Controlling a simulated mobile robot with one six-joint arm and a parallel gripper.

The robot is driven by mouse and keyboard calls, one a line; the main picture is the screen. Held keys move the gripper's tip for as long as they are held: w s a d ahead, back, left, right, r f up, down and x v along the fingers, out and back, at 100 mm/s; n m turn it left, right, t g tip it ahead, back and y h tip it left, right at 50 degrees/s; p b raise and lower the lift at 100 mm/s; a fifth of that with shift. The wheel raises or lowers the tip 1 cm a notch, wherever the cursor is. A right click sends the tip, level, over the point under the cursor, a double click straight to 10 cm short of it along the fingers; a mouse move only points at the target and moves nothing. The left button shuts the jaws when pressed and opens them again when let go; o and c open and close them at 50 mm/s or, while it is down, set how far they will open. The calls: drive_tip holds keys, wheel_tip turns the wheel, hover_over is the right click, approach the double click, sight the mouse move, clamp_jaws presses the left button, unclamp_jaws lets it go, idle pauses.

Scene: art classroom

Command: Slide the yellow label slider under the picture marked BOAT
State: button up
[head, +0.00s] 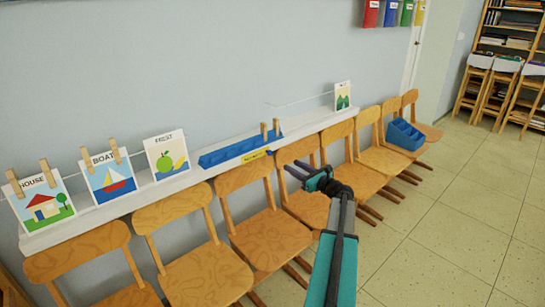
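The yellow label slider (257,154) is on the front edge of the white ledge (140,197), below the right part of a long blue tray. The BOAT picture (109,180) hangs from two wooden clothespins further left, between the HOUSE picture (44,205) and the FRUIT picture (168,157). No yellow slider shows below the BOAT picture. My gripper (291,168) is out in front of the ledge, to the right of the slider and apart from it. Its two dark fingers are spread with nothing between them.
The blue tray (222,155) lies on the ledge, with two clothespins (270,130) at its right end. Another picture (342,96) hangs further right. A row of wooden chairs (265,237) stands before the ledge; one holds a blue caddy (404,136). Floor (445,240) is clear at right.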

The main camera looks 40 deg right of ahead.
sight(270, 154)
drive_tip(key=shift+w, duration=0.1)
drive_tip(key=w, duration=0.4)
drive_tip(key=w+p, duration=0.1)
drive_tip(key=w, duration=0.4)
drive_tip(key=w+d, duration=0.1)
drive_tip(key=w, duration=0.3)
drive_tip(key=shift+w, duration=0.3)
drive_tip(key=shift+c, duration=0.2)
clamp_jaws()
drive_tip(key=shift+a+f, duration=0.1)
drive_tip(key=shift+a, duration=0.1)
